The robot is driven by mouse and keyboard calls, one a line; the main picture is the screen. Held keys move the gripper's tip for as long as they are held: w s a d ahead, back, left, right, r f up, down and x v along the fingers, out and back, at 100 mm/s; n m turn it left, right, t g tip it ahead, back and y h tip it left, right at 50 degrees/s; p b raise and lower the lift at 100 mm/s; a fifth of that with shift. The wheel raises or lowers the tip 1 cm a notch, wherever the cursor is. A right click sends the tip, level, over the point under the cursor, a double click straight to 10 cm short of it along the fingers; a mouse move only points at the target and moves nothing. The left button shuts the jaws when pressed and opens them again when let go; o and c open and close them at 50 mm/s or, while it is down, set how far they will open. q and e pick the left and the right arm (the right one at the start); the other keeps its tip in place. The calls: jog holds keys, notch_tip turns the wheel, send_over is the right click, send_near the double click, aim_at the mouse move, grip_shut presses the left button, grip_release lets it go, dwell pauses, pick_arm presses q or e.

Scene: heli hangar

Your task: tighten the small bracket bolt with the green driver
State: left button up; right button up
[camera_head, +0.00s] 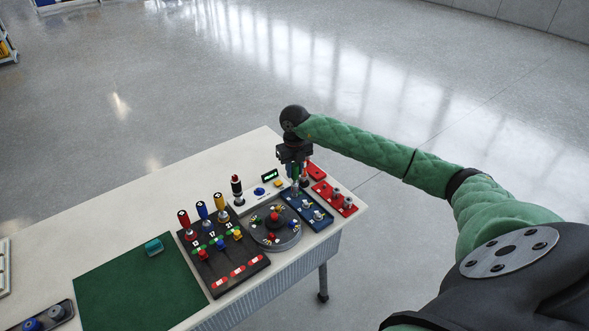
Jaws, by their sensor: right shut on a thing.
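My right gripper (295,160) reaches in from the right, points down over the far right part of the table and is shut on the green driver (296,178). The driver stands roughly upright, and its lower end is beside or over the blue bracket plate (318,226). Small silvery bolts and fittings (317,215) sit on this plate. I cannot tell whether the tip touches a bolt. A red plate (325,190) with silvery fittings lies just right of the blue one. My left gripper is not in view.
A black rack (222,279) holds red, blue and yellow drivers. A round grey tray (287,243) with colored pieces stands between rack and blue plate. A white panel (251,199) has a blue button. The green mat (140,290) is mostly clear, with a teal block (153,246).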

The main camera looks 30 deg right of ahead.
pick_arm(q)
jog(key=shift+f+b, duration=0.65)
pick_arm(e)
jog(key=shift+f, duration=0.85)
